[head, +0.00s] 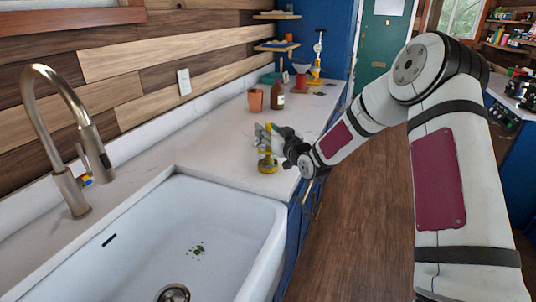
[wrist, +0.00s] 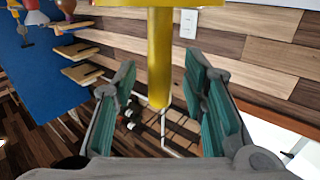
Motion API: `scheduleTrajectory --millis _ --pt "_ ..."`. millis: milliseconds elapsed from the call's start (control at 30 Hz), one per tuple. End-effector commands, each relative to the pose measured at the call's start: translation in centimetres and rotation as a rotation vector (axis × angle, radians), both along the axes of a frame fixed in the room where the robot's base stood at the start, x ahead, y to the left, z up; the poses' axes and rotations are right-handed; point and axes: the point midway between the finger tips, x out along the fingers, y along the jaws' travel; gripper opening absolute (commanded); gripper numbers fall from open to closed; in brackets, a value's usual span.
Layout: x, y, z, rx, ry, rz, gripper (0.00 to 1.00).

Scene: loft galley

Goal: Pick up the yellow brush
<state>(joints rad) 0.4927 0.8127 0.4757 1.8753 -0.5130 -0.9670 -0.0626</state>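The yellow brush (head: 267,162) stands upright on the white counter just beyond the sink, its wide base down and its handle up. In the wrist view its yellow handle (wrist: 159,50) comes in from the top edge and ends between the fingers. My gripper (head: 268,134) is at the handle's height in the head view and partly covers it. In the wrist view my gripper (wrist: 161,70) is open, with a teal pad on each side of the handle and a visible gap on both sides.
A terracotta cup (head: 256,101) and a brown bottle (head: 277,97) stand farther back on the counter. A red pot (head: 301,82) and a yellow stand (head: 315,75) are behind them. The white sink (head: 190,235) and tall faucet (head: 75,140) are in front, left.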

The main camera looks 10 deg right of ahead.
Motion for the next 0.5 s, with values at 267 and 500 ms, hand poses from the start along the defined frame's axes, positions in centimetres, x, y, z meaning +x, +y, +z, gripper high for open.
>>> scheduleTrajectory --millis 267,500 --pt "0.01 -0.03 0.02 0.0 0.0 0.0 0.19" --pt "0.0 -0.04 0.06 0.0 -0.001 0.0 0.0"
